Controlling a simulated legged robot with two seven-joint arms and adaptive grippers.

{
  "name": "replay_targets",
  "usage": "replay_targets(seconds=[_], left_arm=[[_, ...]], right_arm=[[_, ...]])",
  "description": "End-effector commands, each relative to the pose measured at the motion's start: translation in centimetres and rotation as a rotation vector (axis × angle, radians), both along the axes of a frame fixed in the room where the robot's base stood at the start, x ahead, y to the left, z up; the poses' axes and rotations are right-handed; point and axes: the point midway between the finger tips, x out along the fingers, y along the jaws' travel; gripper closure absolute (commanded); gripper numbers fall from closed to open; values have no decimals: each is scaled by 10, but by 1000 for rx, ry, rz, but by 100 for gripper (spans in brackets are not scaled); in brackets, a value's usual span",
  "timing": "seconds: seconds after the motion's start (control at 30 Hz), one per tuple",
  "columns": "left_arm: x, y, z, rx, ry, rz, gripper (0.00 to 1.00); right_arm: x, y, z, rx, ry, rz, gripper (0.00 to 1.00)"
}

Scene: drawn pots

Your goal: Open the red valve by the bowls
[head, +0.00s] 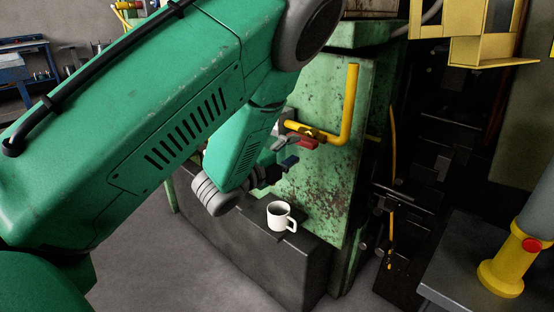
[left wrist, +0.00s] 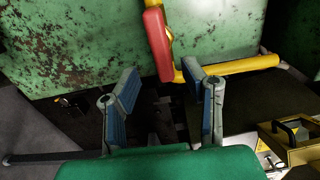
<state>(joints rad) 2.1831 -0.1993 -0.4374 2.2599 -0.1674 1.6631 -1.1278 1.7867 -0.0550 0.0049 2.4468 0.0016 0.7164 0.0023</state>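The red valve handle (head: 303,142) sits on a yellow pipe (head: 351,105) fixed to a rusty green machine side. In the left wrist view the red handle (left wrist: 157,40) slants down, with its lower end near the gap between my fingertips. My left gripper (head: 287,153) is beside the handle. In the left wrist view its blue-padded fingers (left wrist: 160,73) are spread apart. I cannot tell whether they touch the handle. No bowls show; a white mug (head: 279,217) stands on the dark ledge below. My right gripper does not show.
My green left arm covers much of the head view's left side. The dark ledge (head: 300,262) juts out below the valve. A grey table (head: 450,262) with a yellow-based post (head: 499,277) is at right. A yellow box (left wrist: 290,143) shows in the left wrist view.

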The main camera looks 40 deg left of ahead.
Motion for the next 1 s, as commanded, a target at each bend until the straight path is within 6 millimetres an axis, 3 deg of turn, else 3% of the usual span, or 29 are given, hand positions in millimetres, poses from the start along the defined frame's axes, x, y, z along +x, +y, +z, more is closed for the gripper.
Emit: replay_targets(seconds=[0.2, 0.4, 1.0], left_arm=[[-45, 3, -2, 0, 6, 1, 62], [-67, 5, -2, 0, 4, -1, 62], [-71, 5, -2, 0, 3, -2, 62]], right_arm=[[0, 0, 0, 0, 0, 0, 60], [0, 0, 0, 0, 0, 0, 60], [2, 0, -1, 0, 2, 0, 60]])
